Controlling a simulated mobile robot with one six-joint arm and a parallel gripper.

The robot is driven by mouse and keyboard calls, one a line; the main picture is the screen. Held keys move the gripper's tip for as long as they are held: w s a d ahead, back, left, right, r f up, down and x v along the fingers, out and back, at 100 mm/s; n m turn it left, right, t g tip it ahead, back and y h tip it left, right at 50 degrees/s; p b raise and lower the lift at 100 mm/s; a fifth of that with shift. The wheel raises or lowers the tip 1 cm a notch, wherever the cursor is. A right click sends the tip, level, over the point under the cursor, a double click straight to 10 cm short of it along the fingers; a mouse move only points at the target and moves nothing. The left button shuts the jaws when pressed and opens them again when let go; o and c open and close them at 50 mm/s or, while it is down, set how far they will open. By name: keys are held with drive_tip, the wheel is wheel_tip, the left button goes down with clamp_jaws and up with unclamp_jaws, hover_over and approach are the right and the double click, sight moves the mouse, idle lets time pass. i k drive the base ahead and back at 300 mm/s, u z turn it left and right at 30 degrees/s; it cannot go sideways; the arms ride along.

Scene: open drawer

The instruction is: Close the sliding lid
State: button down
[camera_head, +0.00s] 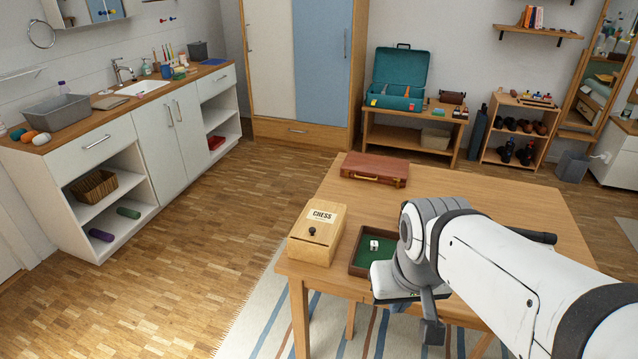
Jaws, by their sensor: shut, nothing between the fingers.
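A light wooden box (309,254) stands near the left front corner of the wooden table. A label reading CHESS (322,215) is on its upper surface. The box's lid (301,229) carries a small dark knob (312,231). From this angle I cannot tell how far the lid is slid. My gripper (432,330) hangs to the right of the box, beyond the tray and by the table's front edge. It is shut and touches neither lid nor knob. My wrist and arm hide part of the gripper.
A green-lined tray (356,263) with a white die (374,245) lies right of the box, partly hidden by my arm. A brown case (375,169) lies at the table's back. The tabletop (450,190) between case and arm is clear. The floor (200,250) left of the table is free.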

sight(319, 222)
drive_tip(key=i, duration=1)
drive_tip(key=z, duration=0.05)
